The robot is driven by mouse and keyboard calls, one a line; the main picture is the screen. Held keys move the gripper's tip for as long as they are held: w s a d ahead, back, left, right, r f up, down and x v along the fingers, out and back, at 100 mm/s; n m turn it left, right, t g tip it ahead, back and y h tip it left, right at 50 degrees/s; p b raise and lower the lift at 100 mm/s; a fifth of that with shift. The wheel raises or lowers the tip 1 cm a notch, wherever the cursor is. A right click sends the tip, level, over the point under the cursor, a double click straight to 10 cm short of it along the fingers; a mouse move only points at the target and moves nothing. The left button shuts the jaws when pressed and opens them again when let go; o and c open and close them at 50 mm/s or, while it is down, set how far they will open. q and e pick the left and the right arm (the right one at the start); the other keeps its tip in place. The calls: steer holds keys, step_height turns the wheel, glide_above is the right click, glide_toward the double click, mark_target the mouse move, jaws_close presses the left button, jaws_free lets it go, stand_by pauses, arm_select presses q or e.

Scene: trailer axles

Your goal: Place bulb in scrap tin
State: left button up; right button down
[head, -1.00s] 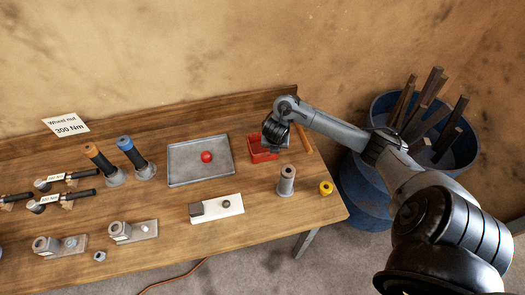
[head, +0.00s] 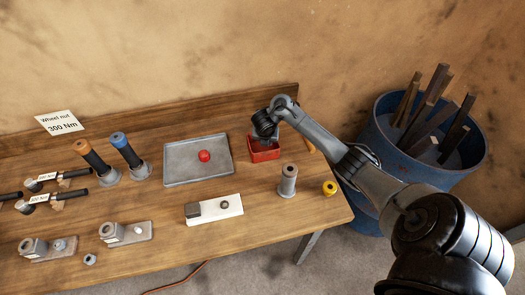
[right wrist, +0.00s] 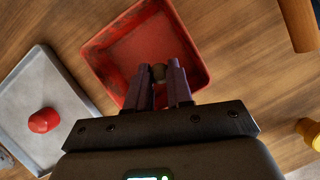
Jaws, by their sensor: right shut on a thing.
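The scrap tin is a red, square, open tin (head: 264,155) at the back right of the bench. It also shows in the right wrist view (right wrist: 110,50), its floor scuffed and dark. My right gripper (head: 266,138) is over the tin. In the right wrist view its two fingers (right wrist: 159,80) are shut on a small, dull, brownish rounded thing, likely the bulb (right wrist: 158,71), held over the tin. Whether it touches the tin floor I cannot tell. In the head view the bulb is hidden by the gripper. My left gripper is not in view.
A grey tray (head: 180,172) with a red round thing (head: 204,156) lies left of the tin. A grey cylinder (head: 288,180) and a yellow piece (head: 329,188) stand in front. A wooden handle (right wrist: 299,22) lies right of the tin. A blue drum (head: 375,150) stands beyond the bench.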

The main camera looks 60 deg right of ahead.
steer(key=shift+w+f, duration=0.55)
steer(key=shift+w, duration=0.35)
steer(key=shift+f+b, duration=0.9)
steer(key=shift+f, duration=1.1)
steer(key=c, duration=1)
jaws_free()
